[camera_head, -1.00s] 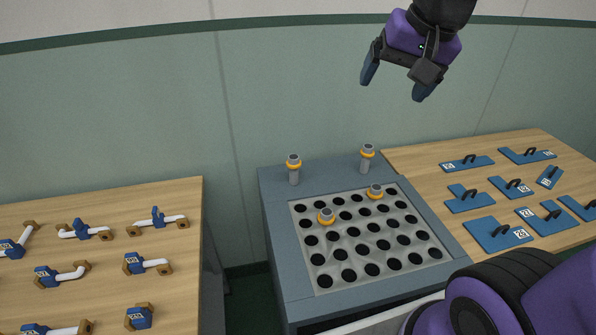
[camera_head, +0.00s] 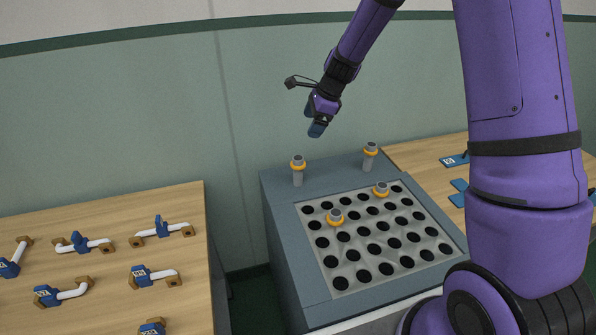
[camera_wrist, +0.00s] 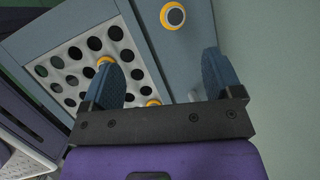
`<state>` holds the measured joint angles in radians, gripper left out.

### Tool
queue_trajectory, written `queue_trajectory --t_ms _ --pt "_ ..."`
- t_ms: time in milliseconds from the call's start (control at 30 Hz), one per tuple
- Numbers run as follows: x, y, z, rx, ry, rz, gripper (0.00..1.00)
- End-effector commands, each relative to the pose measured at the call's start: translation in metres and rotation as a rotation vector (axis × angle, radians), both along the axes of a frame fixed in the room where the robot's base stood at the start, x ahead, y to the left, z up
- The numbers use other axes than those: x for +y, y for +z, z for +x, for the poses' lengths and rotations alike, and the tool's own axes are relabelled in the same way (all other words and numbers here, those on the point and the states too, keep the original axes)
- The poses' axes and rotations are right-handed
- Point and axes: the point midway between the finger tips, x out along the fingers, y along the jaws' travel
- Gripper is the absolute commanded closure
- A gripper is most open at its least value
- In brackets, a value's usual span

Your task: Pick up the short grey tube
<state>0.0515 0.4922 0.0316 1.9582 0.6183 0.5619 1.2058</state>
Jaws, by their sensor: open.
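Grey tubes with orange-yellow rings are in view. Two stand upright on the back ledge: a left tube (camera_head: 298,176) and a right tube (camera_head: 371,161). Two more sit in rack holes, a front tube (camera_head: 335,217) and a rear tube (camera_head: 381,189); only their tops show. I cannot tell which is the short one. The left finger partly hides a rack tube's ring (camera_wrist: 104,61).
The rack (camera_head: 345,263) has a light perforated plate with many dark holes. A wooden table (camera_head: 190,205) with blue-and-white pipe pieces stands at left. Another table (camera_head: 430,150) with blue plates is at right, largely hidden by my arm. A green wall rises behind.

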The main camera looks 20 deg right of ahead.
Motion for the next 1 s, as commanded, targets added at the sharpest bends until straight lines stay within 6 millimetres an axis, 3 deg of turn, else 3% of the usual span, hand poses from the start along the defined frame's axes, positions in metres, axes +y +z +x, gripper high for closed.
queue_trajectory --t_ms 33,100,300,700,1000 --pt "-0.001 -0.021 0.009 0.030 -0.056 0.017 0.15" --pt "-0.001 -0.044 0.018 0.064 -0.129 0.039 0.15" --pt "-0.002 -0.086 0.034 0.124 -0.272 0.076 0.15" --pt "0.012 -0.136 0.045 0.140 -0.308 0.085 0.15" --pt "0.020 -0.155 0.050 0.140 -0.306 0.084 0.15"
